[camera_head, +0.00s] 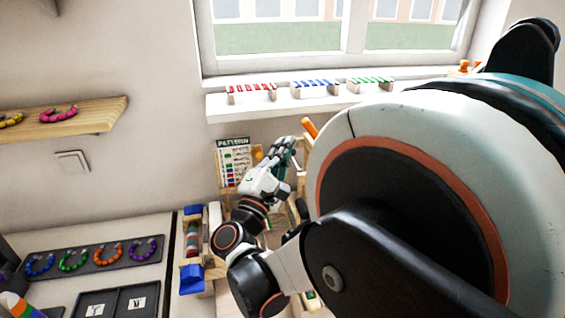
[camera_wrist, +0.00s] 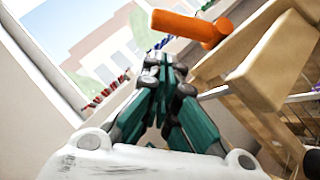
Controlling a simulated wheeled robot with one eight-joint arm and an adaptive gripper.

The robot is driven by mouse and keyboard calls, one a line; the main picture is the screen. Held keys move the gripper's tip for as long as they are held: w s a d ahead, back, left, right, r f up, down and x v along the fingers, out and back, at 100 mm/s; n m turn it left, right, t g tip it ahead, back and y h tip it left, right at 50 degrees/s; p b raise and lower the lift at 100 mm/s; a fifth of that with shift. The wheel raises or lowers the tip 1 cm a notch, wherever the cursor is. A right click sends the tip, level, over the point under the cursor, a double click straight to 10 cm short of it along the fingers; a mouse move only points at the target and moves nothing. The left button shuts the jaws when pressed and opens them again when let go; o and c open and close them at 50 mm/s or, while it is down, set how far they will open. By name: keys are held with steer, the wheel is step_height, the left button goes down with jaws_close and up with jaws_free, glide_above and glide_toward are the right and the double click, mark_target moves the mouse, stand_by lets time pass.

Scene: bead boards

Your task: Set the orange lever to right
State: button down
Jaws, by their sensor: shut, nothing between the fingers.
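The orange lever (camera_head: 310,128) shows in the head view just above and to the right of my gripper, partly beside my arm. In the wrist view the orange lever (camera_wrist: 192,27) is a thick orange bar at the top, next to a light wooden frame (camera_wrist: 272,62). My gripper (camera_head: 287,148) is shut and empty. In the wrist view its closed fingertips (camera_wrist: 163,62) are just below the lever, with a small apparent gap. I cannot tell whether they touch. The lever's far end and its mount are partly hidden.
A pattern card (camera_head: 232,162) stands behind my gripper. A window sill (camera_head: 225,108) holds red, blue and green bead racks. A dark tray (camera_head: 75,262) of bead rings lies at the left, and a wooden shelf (camera_head: 95,118) is on the wall. Wooden stands crowd the gripper area.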

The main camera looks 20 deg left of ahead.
steer(key=shift+w+d+r, duration=0.25)
steer(key=shift+d+r, duration=0.15)
steer(key=shift+d, duration=0.1)
steer(key=shift+w+d+r, duration=0.2)
steer(key=shift+d+r, duration=0.2)
steer(key=shift+d, duration=0.05)
